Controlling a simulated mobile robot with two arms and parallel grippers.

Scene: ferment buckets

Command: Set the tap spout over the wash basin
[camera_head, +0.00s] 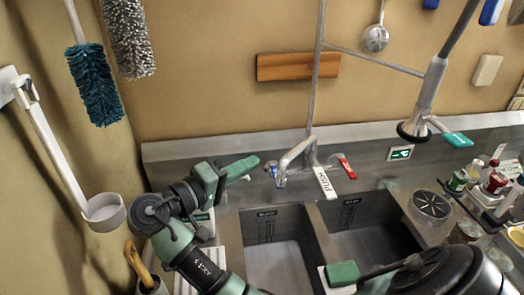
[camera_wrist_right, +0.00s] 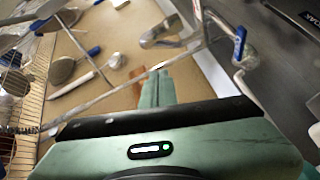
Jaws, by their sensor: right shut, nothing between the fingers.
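The silver tap (camera_head: 310,152) stands behind two sunken basins. Its spout (camera_head: 290,163) points to the left and front, its tip showing above the rim behind the left basin (camera_head: 280,265). The right basin (camera_head: 375,240) lies beside it; I cannot tell which is the wash basin. My right gripper (camera_head: 248,167) is shut and empty, left of the spout and apart from it. Its closed fingers (camera_wrist_right: 155,88) also show in the right wrist view, with the tap's blue handle (camera_wrist_right: 240,42) to their right. My left gripper is not in view.
A white PUSH tag (camera_head: 325,183) and a red handle (camera_head: 346,167) are at the tap. A sprayer (camera_head: 428,100) hangs to the right. Bottles (camera_head: 475,172) crowd the right counter. A green block (camera_head: 342,273) overlaps the basins' front. A white dipper (camera_head: 105,212) hangs left.

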